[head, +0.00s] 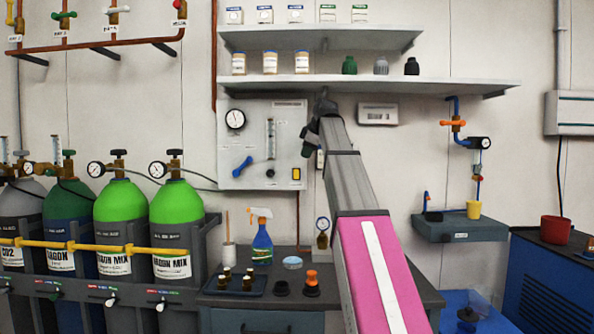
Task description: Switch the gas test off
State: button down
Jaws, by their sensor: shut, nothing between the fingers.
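A pale wall panel (238,177) carries a round gauge (235,119), a clear flow tube (270,138), a blue lever (243,166), a small black knob (270,173) and a yellow switch (296,174). The blue lever slants from lower left to upper right. Which of these is the gas test control cannot be read. My gripper (307,146) is small and dark in the head view, shut and empty, just right of the panel's upper right edge. Whether it touches anything cannot be told. My arm covers part of the wall to its right.
Gas cylinders (176,202) stand in a rack at left. A bench (265,322) below the panel holds a spray bottle (262,236), a tray (222,287) and small parts. A shelf (440,84) overhangs my gripper. A grey wall sink (460,229) is at right.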

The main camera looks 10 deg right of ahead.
aim_at(296, 179)
jog(key=shift+f, duration=0.2)
jog(key=x, duration=0.3)
jog(key=w+x, duration=0.1)
jog(key=x, duration=0.3)
jog(key=r+x, duration=0.1)
jog(key=x, duration=0.3)
jog(key=shift+w+d+f, duration=0.2)
jog(key=shift+w+d, duration=0.15)
jog(key=shift+w, duration=0.15)
jog(key=shift+w+d+f, duration=0.1)
jog(key=shift+w+d, duration=0.05)
jog(key=shift+w, duration=0.5)
jog(key=shift+w+f, duration=0.1)
jog(key=shift+w, duration=0.25)
jog(key=shift+s, duration=0.1)
